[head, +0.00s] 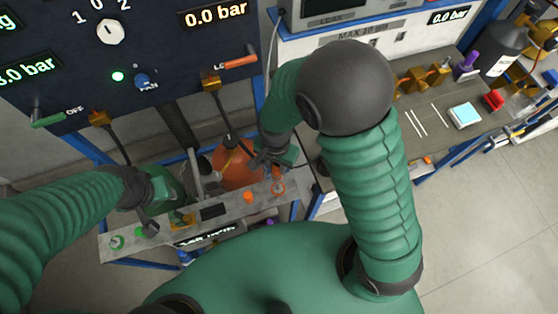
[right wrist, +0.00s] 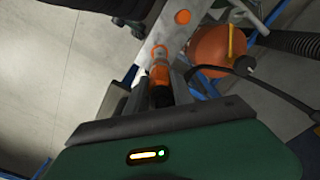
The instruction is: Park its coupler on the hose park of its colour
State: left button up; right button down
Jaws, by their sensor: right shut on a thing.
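The coupler (right wrist: 160,75) has an orange band and a dark body, and my right gripper (right wrist: 165,88) is shut on it in the right wrist view. In the head view my right gripper (head: 272,162) is over the right end of the grey shelf (head: 222,228). An orange ring-like fitting (head: 278,188) shows just below it. I cannot tell whether the coupler touches a park. An orange round piece (head: 248,197) stands on the shelf to the left. My left gripper (head: 148,218) is by the shelf's left end near green fittings (head: 117,242); its finger gap is unclear.
An orange tank (head: 232,165) stands behind the shelf. A dark hose (head: 228,115) hangs from the panel (head: 140,50) and curves down toward my right gripper. A workbench (head: 445,125) with a black bottle (head: 502,50) is at right. The floor at right is clear.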

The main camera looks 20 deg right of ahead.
aim_at(277, 173)
jog(key=shift+a+r, duration=0.1)
jog(key=shift+a, duration=0.05)
jog(key=shift+f, duration=0.2)
jog(key=f+b, duration=0.2)
jog(key=f, duration=0.1)
jog(key=f+b, duration=0.1)
jog(key=f, duration=0.1)
jog(key=shift+d+f+b, duration=0.2)
jog(key=shift+d+b, duration=0.1)
jog(key=shift+b, duration=0.05)
jog(key=shift+f, duration=0.1)
jog(key=shift+a, duration=0.2)
jog(key=shift+d, duration=0.15)
jog(key=shift+p, duration=0.4)
